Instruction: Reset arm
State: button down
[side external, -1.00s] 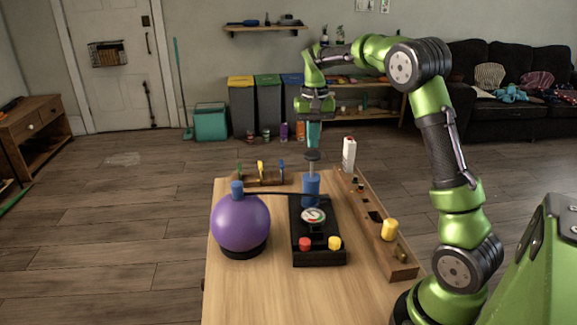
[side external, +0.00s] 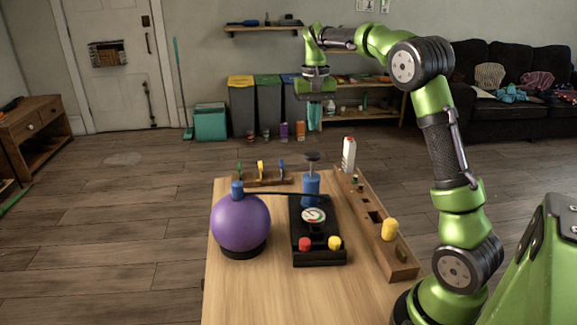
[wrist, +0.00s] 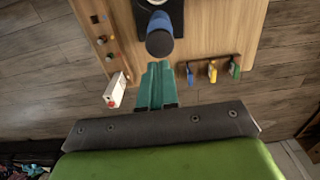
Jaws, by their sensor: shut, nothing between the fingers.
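My green arm is raised over the far end of the wooden table (side external: 265,292). My gripper (side external: 314,127), with teal fingers, points down above the blue pump (side external: 311,187) and its dark handle, apart from it. In the wrist view my gripper (wrist: 157,82) is shut and empty, with the dark round pump handle (wrist: 160,38) just beyond the fingertips. The pump stands upright on a black base (side external: 319,257) with a gauge (side external: 314,215), a red button and a yellow button.
A purple ball (side external: 240,223) with a blue cap sits at the table's left, joined to the pump by a black hose. A wooden block rail (side external: 401,268) runs along the right edge, with a white carton (side external: 348,154) at its far end. A rack (side external: 262,179) holds coloured clips.

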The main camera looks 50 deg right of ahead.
jog(key=shift+w+d, duration=0.1)
jog(key=shift+d, duration=0.05)
jog(key=shift+s+a+f+t, duration=0.15)
jog(key=shift+s+a+f, duration=0.15)
jog(key=shift+f, duration=0.25)
jog(key=shift+s+a+f+t, duration=0.15)
jog(key=shift+a+f, duration=0.15)
jog(key=shift+f, duration=0.25)
jog(key=s+a+n+t+y, duration=0.1)
jog(key=s+a+n+t, duration=0.1)
jog(key=s+a, duration=0.7)
jog(key=s+a+r+n+t+y, duration=0.1)
jog(key=s+a+n+t, duration=0.2)
jog(key=s+a, duration=0.5)
jog(key=a+t, duration=0.1)
jog(key=a, duration=0.4)
jog(key=shift+s+a+t, duration=0.2)
jog(key=shift+s+t, duration=0.1)
jog(key=shift+s, duration=0.1)
